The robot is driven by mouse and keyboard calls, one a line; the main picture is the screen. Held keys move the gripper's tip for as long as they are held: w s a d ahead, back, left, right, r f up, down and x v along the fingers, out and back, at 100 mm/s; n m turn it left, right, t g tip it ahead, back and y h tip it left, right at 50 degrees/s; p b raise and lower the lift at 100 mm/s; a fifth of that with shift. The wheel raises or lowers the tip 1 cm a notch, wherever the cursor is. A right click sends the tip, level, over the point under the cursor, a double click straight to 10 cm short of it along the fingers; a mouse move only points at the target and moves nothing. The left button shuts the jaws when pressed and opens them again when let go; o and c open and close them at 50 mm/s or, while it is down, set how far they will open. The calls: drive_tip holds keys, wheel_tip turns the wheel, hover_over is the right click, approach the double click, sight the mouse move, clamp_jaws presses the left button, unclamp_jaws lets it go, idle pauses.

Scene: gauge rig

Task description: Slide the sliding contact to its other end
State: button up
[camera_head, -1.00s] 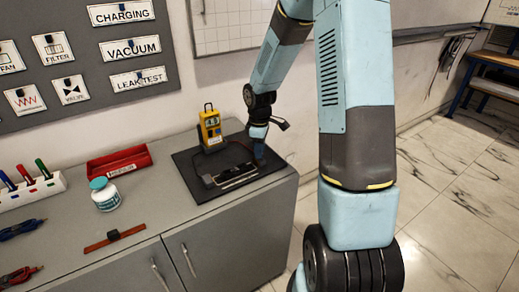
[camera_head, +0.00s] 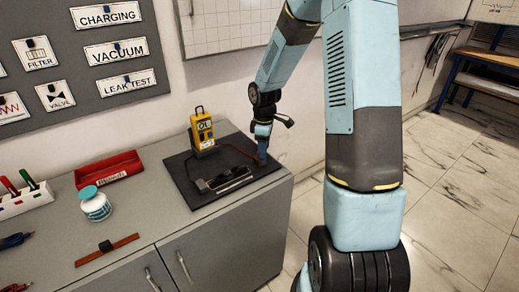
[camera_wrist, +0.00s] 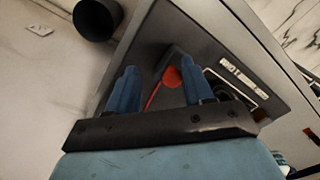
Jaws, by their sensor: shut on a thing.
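The slide rig (camera_head: 226,180), a dark narrow frame with a pale strip, lies on a black mat (camera_head: 200,202). A yellow meter (camera_head: 203,130) stands behind it, with a red lead running right. My gripper (camera_head: 262,158) is low at the mat's right rear, beyond the rig's right end. In the wrist view its blue fingers (camera_wrist: 160,90) stand apart. A red round piece (camera_wrist: 172,77) with a red lead shows between them, nearer the right finger. My gripper is shut on what seems to be the sliding contact, mostly hidden. The rig's white label (camera_wrist: 242,78) lies right of the fingers.
A wall with signs stands behind. The cabinet's right edge is close to my gripper.

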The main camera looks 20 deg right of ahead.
drive_tip(key=shift+o, duration=1.2)
drive_tip(key=shift+a, duration=0.2)
drive_tip(key=shift+s, duration=0.1)
drive_tip(key=shift+r, duration=0.1)
wheel_tip(320, 180, up, 14)
drive_tip(key=shift+f, duration=0.25)
